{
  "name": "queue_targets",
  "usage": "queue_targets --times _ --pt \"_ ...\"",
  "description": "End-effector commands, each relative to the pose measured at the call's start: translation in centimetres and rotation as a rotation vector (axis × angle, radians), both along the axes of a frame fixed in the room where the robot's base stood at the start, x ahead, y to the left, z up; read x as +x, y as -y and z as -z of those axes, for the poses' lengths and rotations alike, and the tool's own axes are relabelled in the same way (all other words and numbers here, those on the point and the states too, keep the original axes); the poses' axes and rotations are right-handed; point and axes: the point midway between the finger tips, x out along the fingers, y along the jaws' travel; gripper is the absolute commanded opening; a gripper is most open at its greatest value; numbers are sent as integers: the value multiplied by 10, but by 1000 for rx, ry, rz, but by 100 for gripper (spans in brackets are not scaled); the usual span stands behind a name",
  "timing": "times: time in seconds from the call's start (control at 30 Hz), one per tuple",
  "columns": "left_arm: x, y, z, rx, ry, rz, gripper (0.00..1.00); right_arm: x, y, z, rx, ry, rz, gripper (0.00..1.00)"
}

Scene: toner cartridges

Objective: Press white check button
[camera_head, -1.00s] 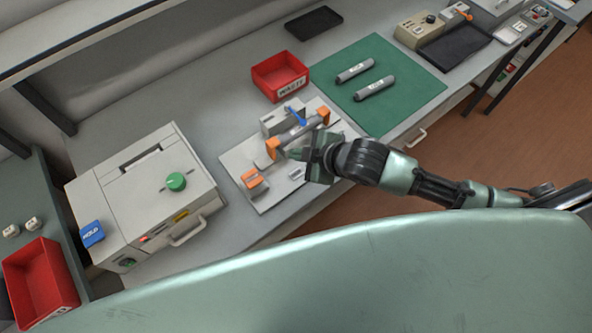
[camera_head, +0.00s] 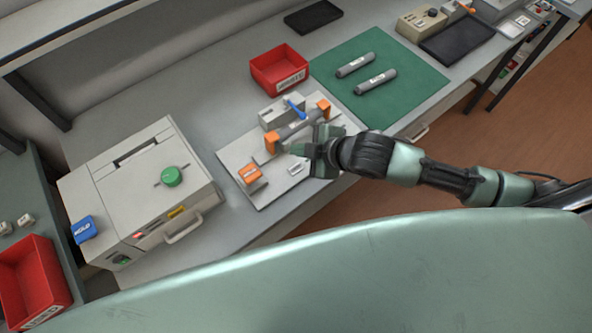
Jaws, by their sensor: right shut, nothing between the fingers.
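A pale fixture plate (camera_head: 234,158) lies on the bench in the middle of the head view. On it a dark grey cartridge (camera_head: 291,130) sits between two orange end holders, with a blue lever (camera_head: 295,107) behind it. A small white piece (camera_head: 296,168) on the front of the plate may be the check button; its marking is too small to read. My right gripper (camera_head: 298,149) is shut and empty, just in front of the cartridge and above the plate. I cannot tell whether its tips touch anything. My left gripper is not in view.
A red bin (camera_head: 264,84) stands behind the plate. Two more cartridges (camera_head: 356,65) lie on a green mat (camera_head: 398,108) to the right. Another red bin (camera_head: 62,268) is at the lower left.

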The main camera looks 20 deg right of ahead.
Motion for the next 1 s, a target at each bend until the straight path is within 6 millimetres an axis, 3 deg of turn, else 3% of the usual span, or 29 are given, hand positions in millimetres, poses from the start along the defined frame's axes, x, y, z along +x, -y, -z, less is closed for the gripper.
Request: queue_targets --times 0.03,0.27,0.53,1.0 --pt "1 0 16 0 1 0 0 0 0 14 0 1 1 0" --pt "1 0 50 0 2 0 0 0 0 43 1 1 0 0" --pt "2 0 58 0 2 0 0 0 0 63 1 0 1 0" --pt "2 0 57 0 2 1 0 0 0 63 1 0 1 0"
